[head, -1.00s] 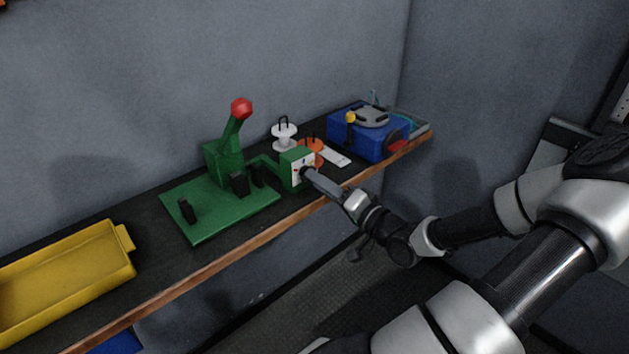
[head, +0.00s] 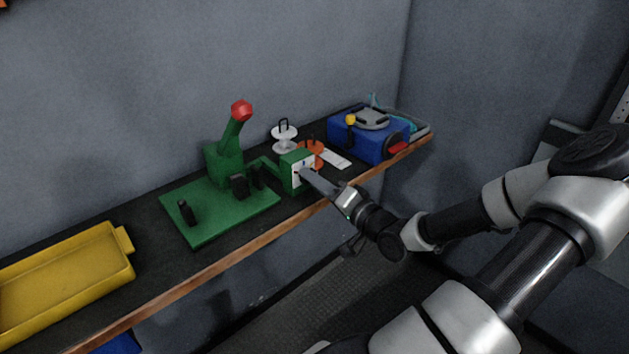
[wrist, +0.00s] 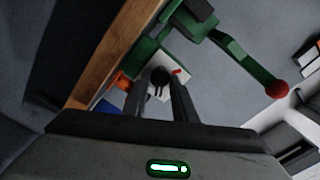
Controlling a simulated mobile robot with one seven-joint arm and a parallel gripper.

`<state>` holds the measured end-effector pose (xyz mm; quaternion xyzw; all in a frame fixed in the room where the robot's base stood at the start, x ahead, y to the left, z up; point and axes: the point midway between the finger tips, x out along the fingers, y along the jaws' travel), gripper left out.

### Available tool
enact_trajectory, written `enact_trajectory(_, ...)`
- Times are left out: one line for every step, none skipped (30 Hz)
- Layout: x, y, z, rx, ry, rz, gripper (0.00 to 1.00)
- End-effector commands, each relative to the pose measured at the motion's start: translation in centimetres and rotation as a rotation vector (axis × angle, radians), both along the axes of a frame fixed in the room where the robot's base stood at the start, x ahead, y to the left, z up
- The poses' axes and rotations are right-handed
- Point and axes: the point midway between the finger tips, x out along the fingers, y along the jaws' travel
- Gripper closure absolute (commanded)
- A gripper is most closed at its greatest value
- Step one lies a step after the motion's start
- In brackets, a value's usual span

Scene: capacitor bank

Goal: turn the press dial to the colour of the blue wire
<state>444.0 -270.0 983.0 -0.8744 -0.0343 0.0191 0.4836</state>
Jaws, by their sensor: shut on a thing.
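The green press (head: 224,165) stands on the bench with its red-knobbed lever (head: 241,109) up. Its green dial box (head: 293,158) has a white face (head: 300,172) toward my arm. In the wrist view the black dial (wrist: 160,78) sits on the white face (wrist: 172,62), with a red mark (wrist: 177,72) beside it. My gripper (head: 306,174) is shut on the dial, also seen in the wrist view (wrist: 160,88). The fingers hide part of the face, and other colour marks cannot be made out. No blue wire can be told apart.
A white spool (head: 284,136) and an orange spool (head: 313,152) stand behind the dial box. A blue box (head: 367,141) with a grey top is at the bench's right end. A yellow tray (head: 70,270) lies at the left. The bench's wooden edge (head: 220,262) runs below my gripper.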

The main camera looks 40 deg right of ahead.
Motion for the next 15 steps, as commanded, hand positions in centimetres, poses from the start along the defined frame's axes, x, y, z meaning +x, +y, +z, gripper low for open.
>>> enact_trajectory(-0.03, -0.02, 0.00, -0.019, -0.001, -0.001, 0.98)
enact_trajectory(-0.02, -0.02, 0.00, -0.032, -0.001, 0.000, 0.98)
enact_trajectory(0.00, 0.01, -0.01, -0.053, -0.003, 0.000, 0.98)
enact_trajectory(0.01, 0.03, -0.02, -0.070, -0.004, 0.001, 0.98)
enact_trajectory(0.00, 0.03, -0.03, -0.090, -0.005, 0.001, 0.98)
enact_trajectory(-0.01, 0.01, -0.02, -0.119, -0.007, 0.001, 0.98)
enact_trajectory(0.00, 0.01, -0.02, -0.142, -0.009, 0.001, 0.98)
enact_trajectory(0.01, 0.04, -0.04, -0.167, -0.011, 0.002, 0.98)
enact_trajectory(0.01, 0.04, -0.06, -0.201, -0.013, 0.002, 0.98)
enact_trajectory(0.00, 0.03, -0.07, -0.226, -0.016, 0.003, 0.98)
enact_trajectory(0.01, 0.02, -0.07, -0.254, -0.018, 0.002, 0.98)
enact_trajectory(0.01, 0.04, -0.09, -0.291, -0.020, 0.002, 0.98)
enact_trajectory(0.01, 0.03, -0.11, -0.320, -0.024, 0.003, 0.98)
enact_trajectory(0.01, 0.02, -0.13, -0.349, -0.025, 0.002, 0.98)
enact_trajectory(0.01, 0.01, -0.14, -0.388, -0.028, 0.002, 0.98)
